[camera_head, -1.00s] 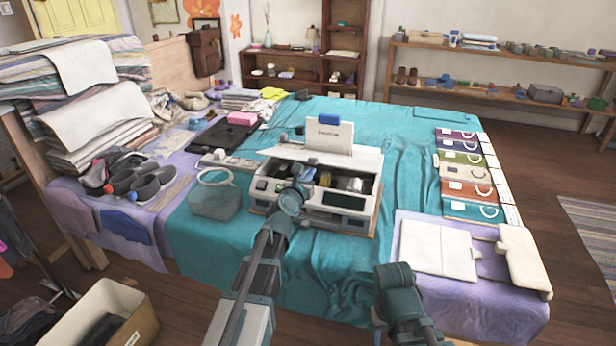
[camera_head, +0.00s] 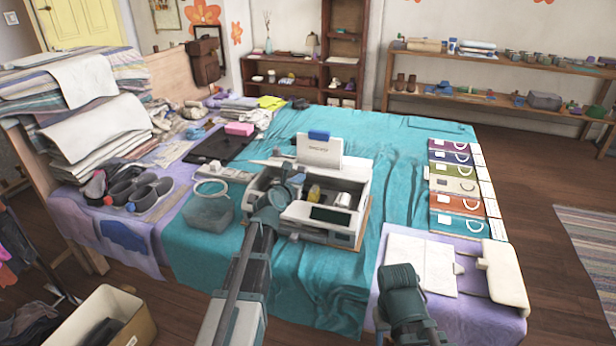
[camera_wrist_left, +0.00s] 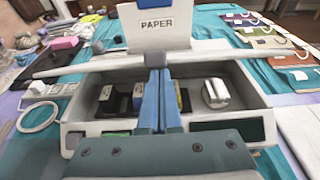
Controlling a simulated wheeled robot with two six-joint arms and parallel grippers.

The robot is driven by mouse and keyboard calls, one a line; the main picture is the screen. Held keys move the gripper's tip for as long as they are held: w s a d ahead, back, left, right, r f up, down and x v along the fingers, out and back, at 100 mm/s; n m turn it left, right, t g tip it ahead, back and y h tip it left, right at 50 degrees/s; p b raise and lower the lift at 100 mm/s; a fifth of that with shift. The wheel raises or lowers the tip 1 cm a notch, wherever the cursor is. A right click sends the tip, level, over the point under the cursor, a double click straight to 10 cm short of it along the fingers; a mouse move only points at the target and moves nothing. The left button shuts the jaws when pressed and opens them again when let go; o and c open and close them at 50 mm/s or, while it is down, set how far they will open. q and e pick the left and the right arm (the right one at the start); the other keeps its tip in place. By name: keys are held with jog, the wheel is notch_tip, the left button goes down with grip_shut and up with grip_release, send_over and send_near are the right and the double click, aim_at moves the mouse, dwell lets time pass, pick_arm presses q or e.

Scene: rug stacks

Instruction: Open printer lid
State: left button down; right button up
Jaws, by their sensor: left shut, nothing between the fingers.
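The printer (camera_head: 352,238) is a pale grey box on the teal cloth, with a dark display on its front. Its top is open and the inside shows, with a yellow item and a white roll (camera_wrist_left: 215,93). In the left wrist view a pale bar (camera_wrist_left: 215,54), seemingly the lid's edge, crosses behind the opening. A tray marked "PAPER" (camera_wrist_left: 160,28) stands behind it. My left gripper (camera_head: 281,192) is over the printer's left part. In the wrist view its blue fingers (camera_wrist_left: 157,75) are together and empty, overlapping the bar; contact is unclear. My right gripper (camera_head: 398,282) is low at right, jaws unclear.
A mesh pouch (camera_head: 208,210) lies left of the printer. Coloured folders (camera_head: 456,180) and a white open folder (camera_head: 420,262) lie to the right. Towel stacks (camera_head: 90,110) stand at the left edge. Teal cloth right of the printer is mostly clear.

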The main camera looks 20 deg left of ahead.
pick_arm(q)
jog(key=w+r+p, duration=0.3)
jog(key=r+p, duration=0.1)
jog(key=r, duration=0.1)
jog(key=w+r+p, duration=0.2)
jog(key=r+p, duration=0.1)
jog(key=shift+w, duration=0.3)
jog(key=w+r+p, duration=0.3)
jog(key=w, duration=0.3)
jog(key=s+r+p, duration=0.7)
jog(key=r+p, duration=0.1)
jog(key=shift+s+r, duration=0.25)
jog(key=shift+s, duration=0.1)
